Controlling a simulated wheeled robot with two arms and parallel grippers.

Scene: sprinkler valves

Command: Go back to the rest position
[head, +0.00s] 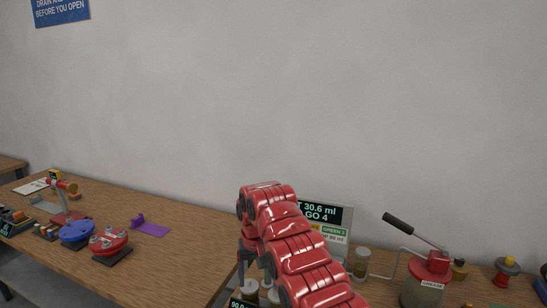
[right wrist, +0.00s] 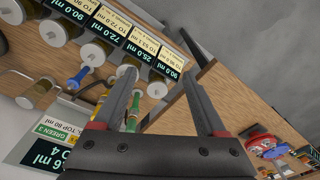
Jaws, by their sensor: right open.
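My right gripper (head: 252,270) hangs fingers-down at the end of my red arm, by the left end of the right-hand bench in the head view. In the right wrist view its two fingers (right wrist: 160,52) are spread apart, with nothing held between them. Beyond the fingers lie the bench edge and a row of capped jars (right wrist: 95,54) with ml labels. My left gripper is not in view. My red arm hides part of the display (head: 325,214), which reads 30.6 ml and GO 4.
A grease pot (head: 424,283) with a long lever stands on the right bench. The left bench (head: 180,260) carries a blue round part (head: 76,232), a red one (head: 108,240) and a purple bracket (head: 150,228). A gap separates the benches.

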